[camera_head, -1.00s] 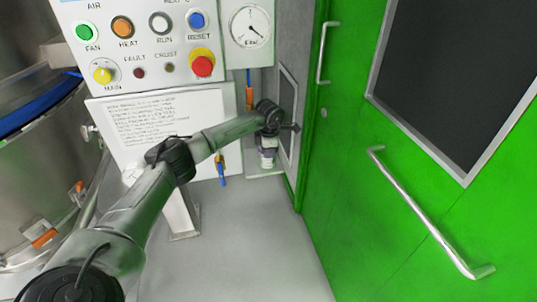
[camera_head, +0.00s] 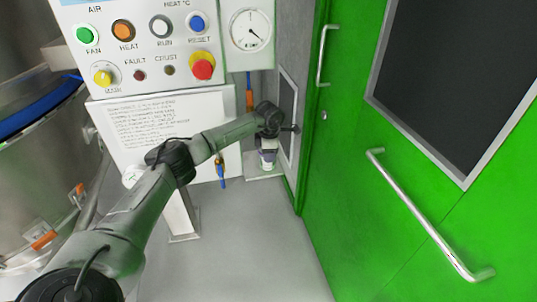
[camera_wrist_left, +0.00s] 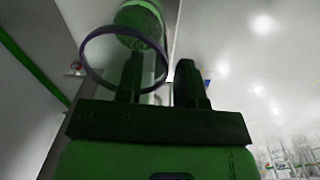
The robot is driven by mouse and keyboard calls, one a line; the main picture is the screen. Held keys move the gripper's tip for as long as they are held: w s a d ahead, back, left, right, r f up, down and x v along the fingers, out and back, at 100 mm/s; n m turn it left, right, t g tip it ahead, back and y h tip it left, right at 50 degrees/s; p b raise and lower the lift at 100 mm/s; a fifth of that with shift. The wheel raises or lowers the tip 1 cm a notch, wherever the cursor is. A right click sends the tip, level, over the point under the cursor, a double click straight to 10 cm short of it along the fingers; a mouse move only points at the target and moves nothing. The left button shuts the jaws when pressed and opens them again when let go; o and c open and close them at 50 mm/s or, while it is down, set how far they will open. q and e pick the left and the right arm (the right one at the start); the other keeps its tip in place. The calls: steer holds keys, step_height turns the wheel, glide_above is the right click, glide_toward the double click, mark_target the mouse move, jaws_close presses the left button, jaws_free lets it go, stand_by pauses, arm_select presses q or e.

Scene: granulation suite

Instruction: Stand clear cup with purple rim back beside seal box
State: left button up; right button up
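The cup's purple rim (camera_wrist_left: 83,62) shows in the left wrist view as a ring around the near finger area; its clear wall is hard to see. One finger of my left gripper (camera_wrist_left: 160,82) overlaps the ring and the other is just right of it. The fingers are apart, with a visible gap between them. In the head view my left gripper (camera_head: 267,138) points down over a small pale, purplish item (camera_head: 267,158) at the ledge; the wrist hides much of it. I cannot make out the seal box for certain. My right gripper is not in view.
A control panel (camera_head: 145,50) with buttons and a gauge (camera_head: 250,30) stands behind the arm. A green door (camera_head: 350,200) with a metal handle (camera_head: 420,210) closes off the right. A steel vessel (camera_head: 40,170) is at left. A green speckled round thing (camera_wrist_left: 140,20) shows in the wrist view.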

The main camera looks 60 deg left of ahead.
arm_select(q)
step_height(320, 180, up, 7)
steer(key=p, duration=0.4)
steer(key=w+d+f+m+t+h, duration=0.1)
steer(key=w+d+f+t+h, duration=0.2)
steer(key=d, duration=0.8)
steer(key=w+d+f+t+h, duration=0.1)
steer(key=w+d+f+h, duration=0.25)
steer(key=d, duration=0.75)
steer(key=s+d+r+n+t+h, duration=0.1)
steer(key=d+n+t+h, duration=0.3)
steer(key=d, duration=0.6)
steer(key=s+d+n+t+h, duration=0.2)
steer(key=d+n+t+h, duration=0.15)
steer(key=d, duration=0.65)
steer(key=s+f+n+g+y, duration=0.2)
steer(key=s+f+n+y, duration=0.2)
steer(key=s+n, duration=0.7)
steer(key=s+a+f+n+g+y, duration=0.1)
steer(key=s+f+n+g+y, duration=0.2)
steer(key=s+n, duration=0.7)
steer(key=s+f+n+g+y, duration=0.3)
steer(key=s+f+n+y, duration=0.3)
steer(key=s+n, duration=0.5)
steer(key=s+f, duration=0.1)
steer(key=s, duration=0.2)
steer(key=shift+a+n+b, duration=0.25)
steer(key=shift+n+b, duration=0.05)
steer(key=shift+n, duration=0.05)
steer(key=shift+s+r, duration=0.1)
